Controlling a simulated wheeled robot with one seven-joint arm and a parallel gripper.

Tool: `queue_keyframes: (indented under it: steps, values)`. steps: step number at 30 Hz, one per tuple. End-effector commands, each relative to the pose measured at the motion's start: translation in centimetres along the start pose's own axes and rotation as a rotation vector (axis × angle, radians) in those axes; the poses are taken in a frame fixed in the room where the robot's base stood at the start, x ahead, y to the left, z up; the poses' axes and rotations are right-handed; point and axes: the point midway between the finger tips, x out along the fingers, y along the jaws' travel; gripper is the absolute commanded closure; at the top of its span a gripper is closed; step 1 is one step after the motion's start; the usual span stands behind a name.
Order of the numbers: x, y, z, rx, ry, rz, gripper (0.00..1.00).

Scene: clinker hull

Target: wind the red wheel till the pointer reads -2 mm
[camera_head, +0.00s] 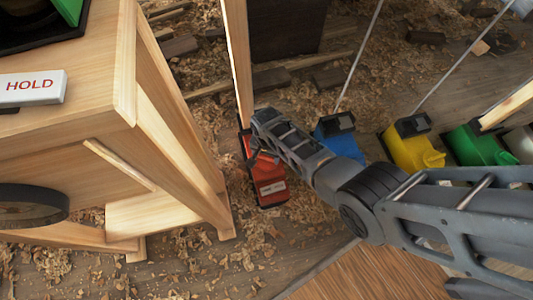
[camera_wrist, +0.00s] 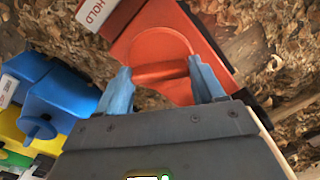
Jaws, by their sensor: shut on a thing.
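The red jack-like unit (camera_head: 270,187) stands on the shavings-covered floor beside the bench leg, at the foot of a wooden post. In the wrist view its round red wheel (camera_wrist: 155,42) has a raised bar across it. My gripper (camera_wrist: 160,73) is shut on this bar, one blue-grey finger at each end. In the head view my gripper (camera_head: 262,157) reaches down to the unit and hides part of it. No pointer or millimetre scale can be made out in either view.
Blue (camera_head: 338,138), yellow (camera_head: 410,146) and green (camera_head: 478,146) units stand in a row to the right, with thin rods rising from some. A wooden bench (camera_head: 75,95) with a HOLD plate (camera_head: 32,88) stands close on the left. Wood offcuts lie behind.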

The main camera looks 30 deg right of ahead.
Motion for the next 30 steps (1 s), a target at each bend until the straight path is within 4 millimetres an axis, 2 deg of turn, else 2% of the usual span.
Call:
queue_keyframes:
  steps: [1, 3, 16, 17, 24, 30]
  values:
    - [0.00, 0.00, 0.01, 0.000, 0.000, 0.000, 0.56]
    - [0.00, 0.00, 0.01, 0.000, 0.000, 0.000, 0.62]
    - [-0.01, -0.01, 0.00, -0.045, 0.000, 0.000, 0.62]
    - [-0.01, -0.02, 0.00, -0.045, 0.000, 0.000, 0.29]
    - [-0.01, -0.01, 0.00, -0.045, 0.000, 0.000, 0.06]
    - [-0.02, -0.01, 0.00, -0.045, 0.000, 0.000, 0.06]
